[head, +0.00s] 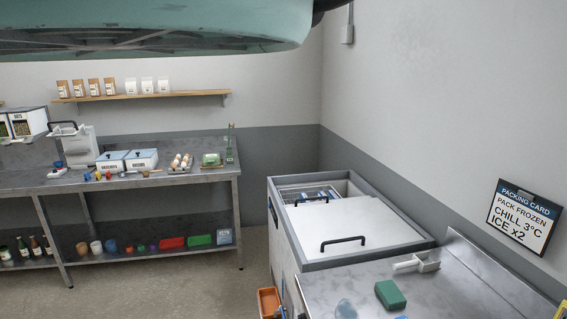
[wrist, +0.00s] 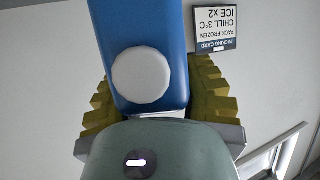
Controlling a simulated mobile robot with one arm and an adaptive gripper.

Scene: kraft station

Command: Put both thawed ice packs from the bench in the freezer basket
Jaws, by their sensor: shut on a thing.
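In the wrist view, my gripper (wrist: 153,85) has its yellow ridged fingers on both sides of a blue ice pack (wrist: 135,25) with a white round cap. It is shut on the pack, and a wall is behind it. The gripper is not visible in the head view. The freezer (head: 350,258) stands at the right with its white lid (head: 352,226) covering the front part. The back part is open. The freezer basket (head: 285,191) shows in that opening, with small blue and white things in it, too small to identify. I see no clear second ice pack on the bench.
The steel bench (head: 440,293) in front of the freezer holds a green block (head: 390,294) and a scoop (head: 417,263). An orange bin (head: 268,302) stands beside the freezer. A packing card (head: 523,217) hangs on the right wall. A laden worktable (head: 110,185) stands at the left.

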